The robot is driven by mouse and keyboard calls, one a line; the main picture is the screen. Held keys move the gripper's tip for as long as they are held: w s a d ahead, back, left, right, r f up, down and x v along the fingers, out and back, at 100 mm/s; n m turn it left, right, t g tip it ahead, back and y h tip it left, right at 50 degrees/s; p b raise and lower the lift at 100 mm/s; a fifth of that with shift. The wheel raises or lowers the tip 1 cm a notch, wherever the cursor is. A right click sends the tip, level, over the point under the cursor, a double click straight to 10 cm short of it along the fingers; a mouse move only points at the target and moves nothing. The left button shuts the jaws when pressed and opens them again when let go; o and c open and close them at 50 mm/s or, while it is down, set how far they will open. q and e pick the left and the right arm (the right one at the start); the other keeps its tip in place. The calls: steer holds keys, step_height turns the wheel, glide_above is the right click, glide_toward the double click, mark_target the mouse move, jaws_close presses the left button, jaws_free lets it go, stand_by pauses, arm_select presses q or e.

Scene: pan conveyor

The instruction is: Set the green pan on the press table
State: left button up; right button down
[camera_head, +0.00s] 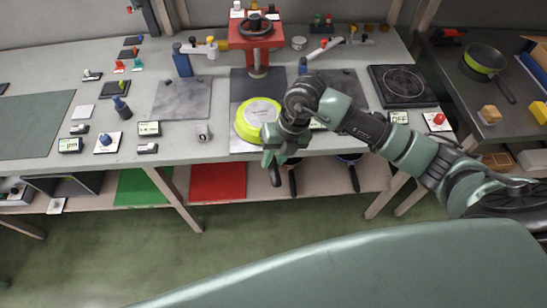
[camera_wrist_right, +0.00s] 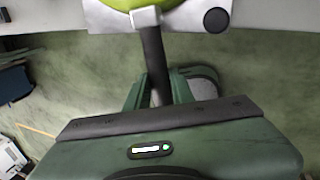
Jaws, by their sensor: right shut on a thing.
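The green pan (camera_head: 258,112) is at the front of the workbench, in front of the red press (camera_head: 256,32). It shows a bright lime surface; I cannot tell whether it rests on the bench or is held just above it. Its dark handle (camera_wrist_right: 153,58) points toward me. My right gripper (camera_head: 276,157) is shut on this handle, its fingers on either side in the right wrist view (camera_wrist_right: 160,88). The pan's lime edge (camera_wrist_right: 125,4) shows at the top there. A dark plate (camera_head: 243,84) lies under the press. My left gripper is not in view.
A second pan (camera_head: 484,62), lime outside and dark inside, stands on the right side table. A black hotplate (camera_head: 402,85) is right of the press. A grey plate (camera_head: 182,99) lies left. Red (camera_head: 218,182) and green (camera_head: 142,187) mats lie on the lower shelf.

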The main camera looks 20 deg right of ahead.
steer(key=shift+s+d+f, duration=0.1)
steer(key=shift+f, duration=0.35)
steer(key=c, duration=1.1)
jaws_free()
